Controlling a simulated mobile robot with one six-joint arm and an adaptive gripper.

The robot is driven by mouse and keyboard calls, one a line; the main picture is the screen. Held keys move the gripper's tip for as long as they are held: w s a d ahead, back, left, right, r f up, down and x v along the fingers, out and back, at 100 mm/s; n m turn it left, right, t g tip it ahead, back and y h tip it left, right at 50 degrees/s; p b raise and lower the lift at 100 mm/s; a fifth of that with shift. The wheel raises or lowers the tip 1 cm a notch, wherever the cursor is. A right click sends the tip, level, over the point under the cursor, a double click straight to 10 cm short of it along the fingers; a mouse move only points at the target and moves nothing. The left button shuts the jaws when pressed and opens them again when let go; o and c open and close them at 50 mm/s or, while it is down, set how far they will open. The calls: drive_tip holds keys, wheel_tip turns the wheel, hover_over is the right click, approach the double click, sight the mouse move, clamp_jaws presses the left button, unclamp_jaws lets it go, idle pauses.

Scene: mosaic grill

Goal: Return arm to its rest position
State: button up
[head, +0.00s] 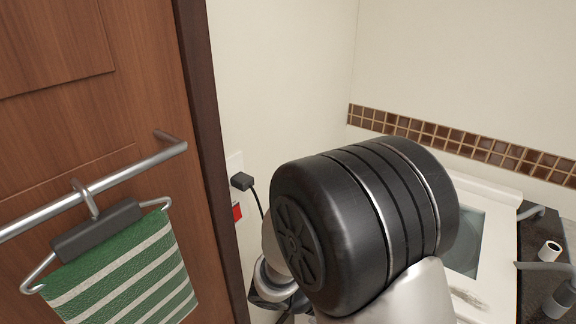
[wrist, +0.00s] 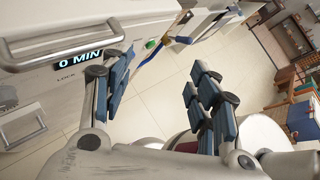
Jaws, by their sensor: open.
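In the wrist view my gripper (wrist: 162,92) is open, its two blue-padded fingers spread wide with nothing between them. Past the fingers lies a pale tiled floor, with a white appliance front close by on the left. In the head view a large black joint of my arm (head: 365,225) fills the middle and hides part of what stands behind it. The gripper's fingers cannot be made out in the head view.
A wooden door (head: 95,90) with a metal rail carries a green striped towel (head: 130,275) at left. The appliance (wrist: 65,85) has a bar handle (wrist: 70,38) and a "0 MIN" display. Open floor (wrist: 165,85) shows ahead; a wooden table (wrist: 300,100) stands far right.

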drive_tip(key=s+a+r+m+t+y, duration=0.2)
drive_tip(key=s+r+m+y, duration=0.3)
drive_tip(key=m, duration=0.6)
drive_tip(key=s+a+r+m+t+y, duration=0.3)
drive_tip(key=s+r+m+y, duration=0.2)
drive_tip(key=m, duration=0.5)
wheel_tip(320, 180, up, 3)
drive_tip(key=y, duration=0.2)
drive_tip(key=shift+s+a+f+m+y, duration=0.15)
drive_tip(key=shift+m+y, duration=0.15)
drive_tip(key=shift+m, duration=0.1)
